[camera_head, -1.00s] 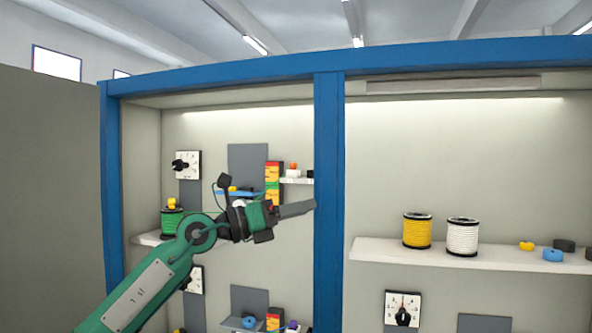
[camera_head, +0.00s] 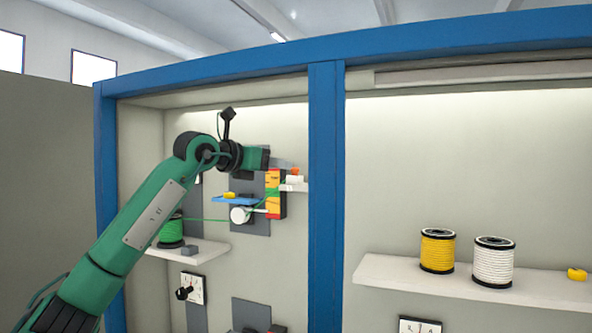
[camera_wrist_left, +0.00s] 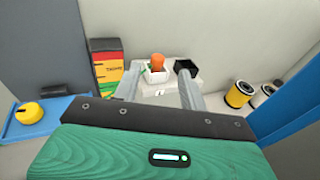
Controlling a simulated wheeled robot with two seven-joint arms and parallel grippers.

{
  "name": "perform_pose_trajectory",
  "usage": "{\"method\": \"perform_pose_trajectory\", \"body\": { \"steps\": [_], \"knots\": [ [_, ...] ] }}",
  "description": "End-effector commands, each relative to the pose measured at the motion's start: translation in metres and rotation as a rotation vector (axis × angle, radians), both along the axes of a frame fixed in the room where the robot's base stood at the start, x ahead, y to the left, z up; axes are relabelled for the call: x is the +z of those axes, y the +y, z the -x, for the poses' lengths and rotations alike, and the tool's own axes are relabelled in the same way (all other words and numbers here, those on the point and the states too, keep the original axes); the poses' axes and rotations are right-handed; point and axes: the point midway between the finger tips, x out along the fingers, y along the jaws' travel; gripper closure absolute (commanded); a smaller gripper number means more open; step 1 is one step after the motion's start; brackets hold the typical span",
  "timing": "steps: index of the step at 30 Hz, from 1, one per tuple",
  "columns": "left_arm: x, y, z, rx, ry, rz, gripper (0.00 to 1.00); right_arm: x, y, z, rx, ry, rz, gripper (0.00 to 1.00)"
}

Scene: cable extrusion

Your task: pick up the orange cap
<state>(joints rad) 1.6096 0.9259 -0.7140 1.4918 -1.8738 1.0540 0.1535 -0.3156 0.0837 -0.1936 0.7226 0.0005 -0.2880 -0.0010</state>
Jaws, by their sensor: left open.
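The orange cap (camera_wrist_left: 157,62) sits on top of a white holder (camera_wrist_left: 157,77) on a small white shelf (camera_wrist_left: 165,93). In the head view the orange cap (camera_head: 295,171) is small, just right of my left gripper (camera_head: 282,163). In the left wrist view my left gripper (camera_wrist_left: 160,97) is open, its two grey fingers apart and empty. The cap shows beyond and between the fingers, and I see no contact. My right gripper is in neither view now.
A black box (camera_wrist_left: 186,68) stands right of the cap. A red, yellow and green striped block (camera_wrist_left: 108,63) is close on the left. A blue shelf with a yellow cap (camera_wrist_left: 30,112) lies farther left. A blue post (camera_head: 325,200) stands right of the small shelf.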

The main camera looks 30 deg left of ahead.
Motion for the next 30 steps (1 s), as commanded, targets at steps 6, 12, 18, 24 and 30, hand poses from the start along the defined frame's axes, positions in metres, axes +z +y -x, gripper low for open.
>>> {"method": "perform_pose_trajectory", "body": {
  "steps": [6, 12, 18, 24, 30],
  "knots": [
    [-0.003, -0.006, -0.019, 0.0, 0.0, 0.001, 0.57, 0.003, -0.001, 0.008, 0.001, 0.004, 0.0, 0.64],
    [-0.004, -0.012, -0.041, -0.001, 0.003, 0.002, 0.57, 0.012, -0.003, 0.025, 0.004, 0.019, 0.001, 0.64],
    [-0.01, -0.019, -0.064, 0.0, 0.0, 0.001, 0.57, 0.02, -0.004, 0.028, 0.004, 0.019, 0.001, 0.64],
    [-0.013, -0.021, -0.068, 0.0, -0.001, 0.0, 0.57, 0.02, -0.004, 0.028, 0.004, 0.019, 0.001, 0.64],
    [-0.012, -0.021, -0.068, 0.0, -0.001, 0.001, 0.79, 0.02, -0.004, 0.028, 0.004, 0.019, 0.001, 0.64]
  ]
}}
